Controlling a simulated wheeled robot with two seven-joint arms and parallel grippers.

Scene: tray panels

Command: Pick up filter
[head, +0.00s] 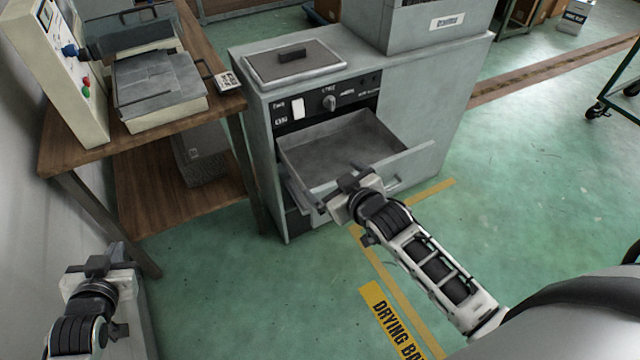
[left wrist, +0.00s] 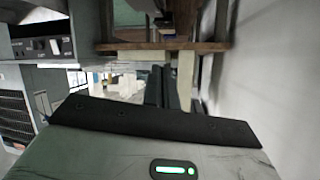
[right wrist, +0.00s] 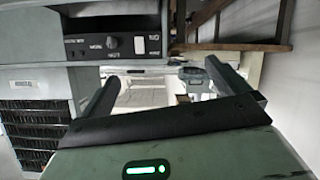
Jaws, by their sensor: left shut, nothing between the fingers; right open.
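A flat grey framed panel with a black handle (head: 293,62) lies on top of the grey drying cabinet, at its left side in the head view. It may be the filter, but I cannot tell for certain. The cabinet's drawer (head: 415,160) is pulled out, and its visible floor looks empty. My right gripper (head: 350,184) is at the drawer's front edge, open and empty, clear of the panel. Its spread fingers show in the right wrist view (right wrist: 178,88). My left gripper (head: 94,268) is shut and empty, low at the left, in front of the wooden bench.
The wooden bench (head: 140,190) at left carries a white machine (head: 60,80) with coloured buttons and a lidded unit (head: 160,88). A grey box (head: 440,20) stands on the cabinet's right part. Green floor (head: 540,170) is open at right; a wall bounds the left.

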